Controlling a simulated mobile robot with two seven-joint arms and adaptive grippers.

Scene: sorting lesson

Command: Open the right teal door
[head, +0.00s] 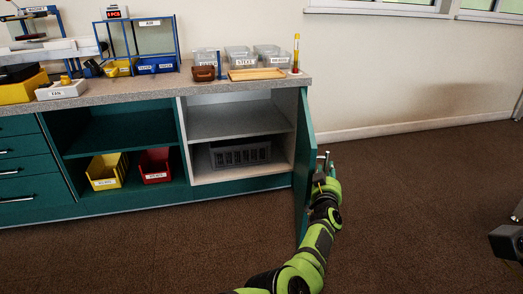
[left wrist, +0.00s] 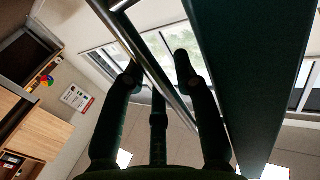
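The right teal door (head: 303,180) stands swung wide out from the cabinet in the head view, its edge toward me. The compartment behind it is exposed. My left gripper (head: 324,165) is on the door's outer side, at its handle. In the left wrist view the dark door panel (left wrist: 250,80) fills the right, and the metal handle bar (left wrist: 138,45) runs slantwise between the fingers of my left gripper (left wrist: 158,72). The fingers are spread, with gaps beside the bar. Contact with the bar is unclear.
A dark grey crate (head: 240,154) sits on the lower shelf of the exposed compartment. Yellow (head: 107,171) and red (head: 154,165) bins stand in the open bay to the left. Trays and tools cover the countertop (head: 200,93). Carpet (head: 420,190) right of the door is clear.

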